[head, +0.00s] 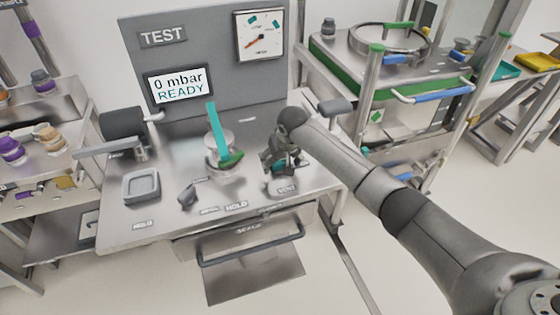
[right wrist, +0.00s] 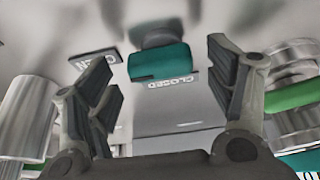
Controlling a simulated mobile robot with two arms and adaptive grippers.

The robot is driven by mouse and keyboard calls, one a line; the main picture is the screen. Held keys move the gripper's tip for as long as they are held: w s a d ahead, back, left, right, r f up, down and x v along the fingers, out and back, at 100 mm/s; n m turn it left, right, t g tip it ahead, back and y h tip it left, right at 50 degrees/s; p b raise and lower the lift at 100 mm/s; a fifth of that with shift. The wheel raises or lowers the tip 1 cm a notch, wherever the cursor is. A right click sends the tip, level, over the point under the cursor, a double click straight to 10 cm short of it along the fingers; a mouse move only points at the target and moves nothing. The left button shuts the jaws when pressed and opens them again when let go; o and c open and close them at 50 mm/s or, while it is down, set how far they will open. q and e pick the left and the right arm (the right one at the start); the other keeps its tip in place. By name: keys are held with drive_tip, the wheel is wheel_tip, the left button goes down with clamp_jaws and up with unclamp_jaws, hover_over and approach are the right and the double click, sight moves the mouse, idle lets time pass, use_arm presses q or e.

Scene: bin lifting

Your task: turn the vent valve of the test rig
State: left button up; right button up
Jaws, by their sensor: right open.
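The vent valve has a teal handle (right wrist: 160,63) on a dark round base. In the right wrist view it lies ahead of and between the fingers, with a gap on both sides. An OPEN label (right wrist: 94,60) and a CLOSED label (right wrist: 170,82) show beside it, upside down. In the head view my right gripper (head: 283,163) hangs over the valve at the right side of the rig's bench and hides most of it. The right gripper is open and empty. My left gripper is out of view.
The rig's panel has a screen (head: 179,86) reading 0 mbar READY and a dial gauge (head: 260,36). Left of my gripper stands a metal fitting with a tall teal lever (head: 214,128) and a green handle (head: 231,161). A small black knob (head: 188,193) and a grey tray (head: 141,187) are further left.

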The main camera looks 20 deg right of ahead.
drive_tip(key=shift+w+f, duration=0.2)
drive_tip(key=shift+f, duration=0.25)
drive_tip(key=c, duration=1)
